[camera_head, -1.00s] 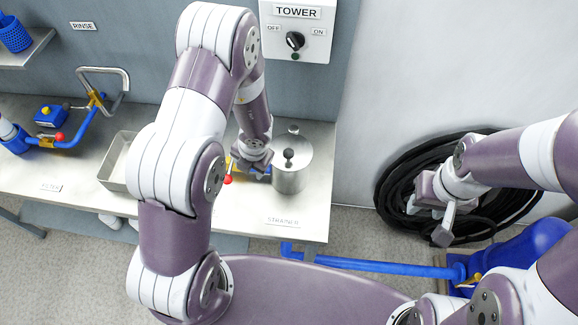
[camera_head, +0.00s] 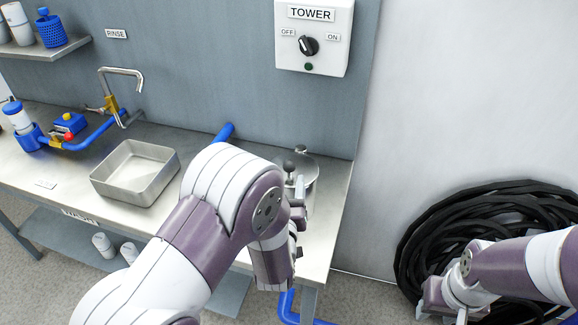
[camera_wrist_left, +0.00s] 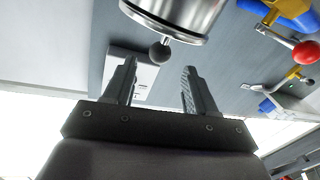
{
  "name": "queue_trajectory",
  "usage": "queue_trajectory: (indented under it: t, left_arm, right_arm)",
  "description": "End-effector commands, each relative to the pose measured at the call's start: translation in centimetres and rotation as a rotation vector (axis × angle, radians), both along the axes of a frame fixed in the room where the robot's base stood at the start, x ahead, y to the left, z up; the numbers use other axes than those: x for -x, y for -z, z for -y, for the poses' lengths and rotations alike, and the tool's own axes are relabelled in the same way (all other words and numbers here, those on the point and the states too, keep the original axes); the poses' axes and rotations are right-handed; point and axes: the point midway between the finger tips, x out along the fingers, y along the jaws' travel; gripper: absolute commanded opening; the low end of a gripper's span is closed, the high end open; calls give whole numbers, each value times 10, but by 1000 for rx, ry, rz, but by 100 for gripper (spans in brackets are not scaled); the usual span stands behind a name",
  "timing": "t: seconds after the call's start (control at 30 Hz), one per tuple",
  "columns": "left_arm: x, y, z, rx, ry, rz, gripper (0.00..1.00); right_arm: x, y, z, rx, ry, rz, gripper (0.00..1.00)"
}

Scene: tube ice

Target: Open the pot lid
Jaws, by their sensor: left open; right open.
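The metal pot stands near the right end of the counter in the head view, partly hidden by my left arm. Its round lid (camera_head: 308,166) is on it, with a dark ball knob (camera_head: 289,167). My left gripper (camera_head: 298,205) is at the near side of the pot, mostly hidden behind my own arm. In the left wrist view its open, empty fingers (camera_wrist_left: 160,78) point toward the ball knob (camera_wrist_left: 160,52), which is just beyond the fingertips and between them sideways. The metal pot (camera_wrist_left: 178,14) shows upside down there. My right gripper (camera_head: 445,298) is open, low at the right, away from the pot.
A metal basin (camera_head: 135,172) sits on the counter left of my arm. A blue pipe (camera_head: 224,133) lies behind the arm. The TOWER switch box (camera_head: 313,40) is on the wall above the pot. Coiled black hose (camera_head: 490,215) is at the right.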

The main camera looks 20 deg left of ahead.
Motion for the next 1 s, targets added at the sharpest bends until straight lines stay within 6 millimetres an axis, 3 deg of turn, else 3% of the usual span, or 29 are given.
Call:
queue_trajectory:
  t: [0.1,0.3,0.63,0.67,0.8,0.83,1.0]
  left_arm:
    - [-29,-1,-6,2,-3,1,56]
    - [-62,0,-10,2,-2,0,56]
    - [-69,1,-12,2,-1,-2,56]
    - [-69,1,-12,2,-1,-2,50]
    - [-69,1,-11,2,-1,-2,4]
    - [-69,1,-12,3,-2,-2,0]
    - [-69,1,-9,3,-1,-2,0]
  right_arm:
    - [0,-5,0,0,0,0,43]
    - [0,-8,0,0,0,0,43]
    - [0,-8,0,0,0,0,43]
    - [0,-8,0,0,0,0,43]
    - [0,-8,0,0,0,0,43]
    - [0,-8,0,0,0,0,43]
    - [0,-8,0,0,0,0,43]
